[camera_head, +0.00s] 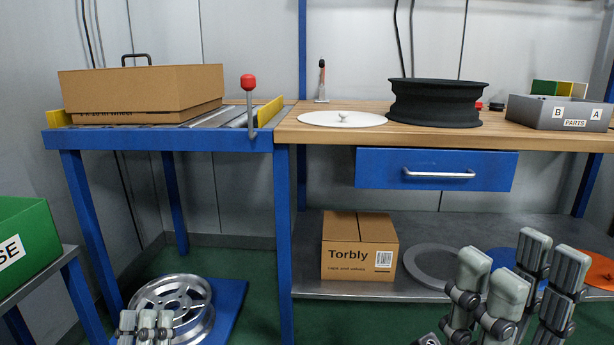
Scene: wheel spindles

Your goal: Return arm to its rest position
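My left gripper (146,322) shows at the bottom left edge, in front of the silver wheel rim near the floor. Only its upright grey fingers are in view, side by side, and I cannot tell whether it is open or shut. My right gripper (517,275) is larger at the bottom right, in front of the lower shelf. Its fingers point up, stand apart and hold nothing, so it looks open. Both grippers are below the tabletop level, and most of both arms is out of view.
A wooden workbench (400,137) carries a black wheel rim (436,105), a white disc (322,119) and a grey parts bin (540,118). A Torbly box (345,255) stands on the lower shelf. Left are a blue roller stand (160,140) with a cardboard box (150,88), and the silver rim (180,292).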

